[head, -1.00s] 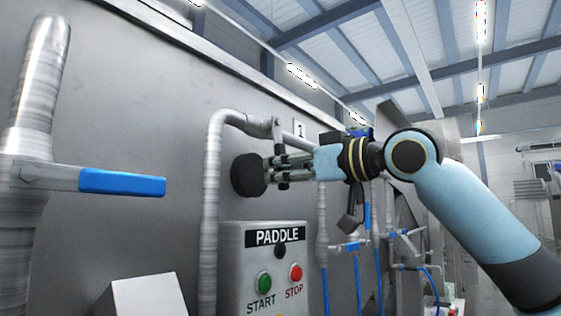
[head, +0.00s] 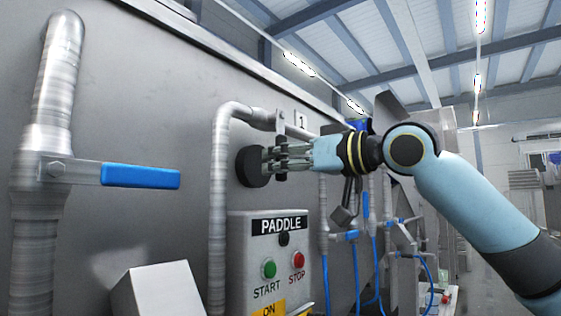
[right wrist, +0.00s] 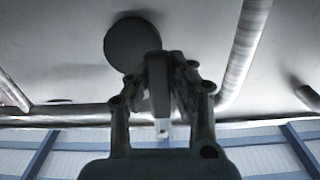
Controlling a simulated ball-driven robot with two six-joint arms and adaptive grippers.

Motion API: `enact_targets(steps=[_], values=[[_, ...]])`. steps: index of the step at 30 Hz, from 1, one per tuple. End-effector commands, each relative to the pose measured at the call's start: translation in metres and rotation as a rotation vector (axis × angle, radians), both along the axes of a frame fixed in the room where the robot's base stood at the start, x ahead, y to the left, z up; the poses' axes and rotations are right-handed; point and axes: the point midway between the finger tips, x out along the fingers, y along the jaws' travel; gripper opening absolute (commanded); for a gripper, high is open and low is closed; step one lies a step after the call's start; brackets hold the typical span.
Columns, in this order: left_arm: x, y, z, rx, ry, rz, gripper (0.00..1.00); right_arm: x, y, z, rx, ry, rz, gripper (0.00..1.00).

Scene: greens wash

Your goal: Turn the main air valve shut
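A blue-handled lever (head: 140,176) sits level on the thick left pipe (head: 50,130). No label names the main air valve. My left gripper is not in view.
Below my right gripper is a PADDLE control box (head: 242,250) with green START and red STOP buttons. A number 1 plate (head: 300,119) is on the wall. Pipes with blue handles and hoses (head: 352,236) stand beyond, under my arm.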

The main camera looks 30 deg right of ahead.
Motion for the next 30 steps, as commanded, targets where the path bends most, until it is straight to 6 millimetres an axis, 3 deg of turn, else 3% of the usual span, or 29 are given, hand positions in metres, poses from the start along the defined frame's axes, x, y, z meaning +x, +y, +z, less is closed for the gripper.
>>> enact_targets(steps=[1, 5, 14, 30], values=[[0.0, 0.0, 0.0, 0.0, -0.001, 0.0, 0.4, 0.0, 0.0, 0.0, -0.001, -0.001, 0.0, 0.27], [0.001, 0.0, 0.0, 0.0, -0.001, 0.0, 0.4, 0.0, 0.0, 0.001, -0.002, -0.004, 0.0, 0.44], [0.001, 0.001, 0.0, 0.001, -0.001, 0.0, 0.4, 0.0, 0.0, 0.005, -0.003, -0.009, -0.001, 0.44], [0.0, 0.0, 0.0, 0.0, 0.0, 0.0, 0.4, 0.0, 0.0, 0.093, -0.001, -0.009, 0.0, 0.44]])
